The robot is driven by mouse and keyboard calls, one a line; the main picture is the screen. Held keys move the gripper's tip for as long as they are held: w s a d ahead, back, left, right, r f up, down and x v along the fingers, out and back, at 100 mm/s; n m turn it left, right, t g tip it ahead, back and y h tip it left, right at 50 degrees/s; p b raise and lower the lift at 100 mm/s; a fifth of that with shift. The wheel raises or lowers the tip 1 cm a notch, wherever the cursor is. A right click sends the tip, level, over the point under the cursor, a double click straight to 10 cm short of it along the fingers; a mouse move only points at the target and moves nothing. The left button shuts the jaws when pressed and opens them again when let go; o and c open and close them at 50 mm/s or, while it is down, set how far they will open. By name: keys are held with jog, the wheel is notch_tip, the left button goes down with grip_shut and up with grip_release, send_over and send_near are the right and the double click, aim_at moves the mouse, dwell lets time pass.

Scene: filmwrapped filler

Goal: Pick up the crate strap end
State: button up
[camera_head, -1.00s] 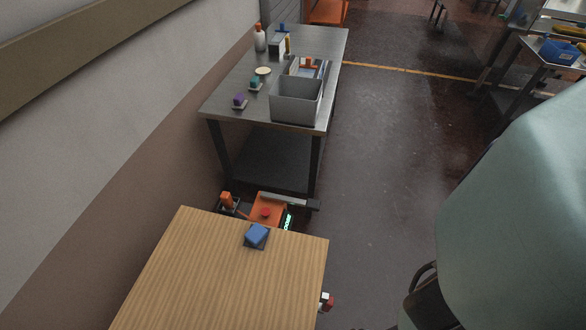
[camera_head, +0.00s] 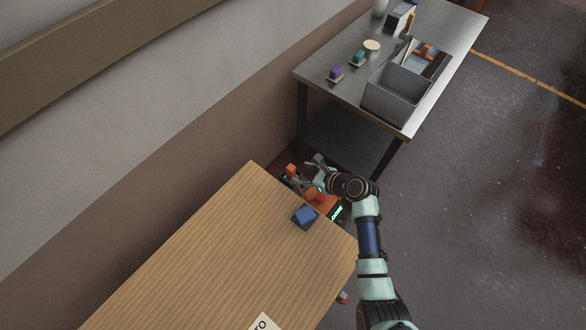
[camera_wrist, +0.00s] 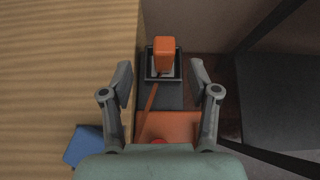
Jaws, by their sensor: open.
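An upright orange block (camera_wrist: 164,52), which looks like the strap end, stands in a small dark tray (camera_wrist: 148,78) ahead of my gripper (camera_wrist: 160,80). A thin orange-brown band (camera_wrist: 151,100) slants down from the tray toward a flat orange panel (camera_wrist: 170,126). My gripper is open and empty, its fingers apart to the left and right of the block's line. In the head view the orange block (camera_head: 291,170) shows just beyond the wooden table's far corner, with my gripper (camera_head: 312,172) close to its right.
A wooden table (camera_head: 215,245) with a blue block (camera_head: 305,215) lies alongside on the left in the wrist view. A red button (camera_head: 320,197) sits on the orange panel, near a green-lit display (camera_head: 337,212). A metal table (camera_head: 440,60) with a grey bin (camera_head: 391,107) stands beyond.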

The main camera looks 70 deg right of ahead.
aim_at(294, 169)
jog(key=shift+m, duration=0.3)
jog(key=b+x, duration=0.1)
jog(key=x, duration=0.1)
jog(key=b+x, duration=0.1)
jog(key=x, duration=0.2)
jog(key=b+x, duration=0.2)
jog(key=x, duration=0.1)
jog(key=shift+s+d+f, duration=0.1)
jog(key=shift+s+d, duration=0.1)
jog(key=shift+d, duration=0.05)
grip_shut()
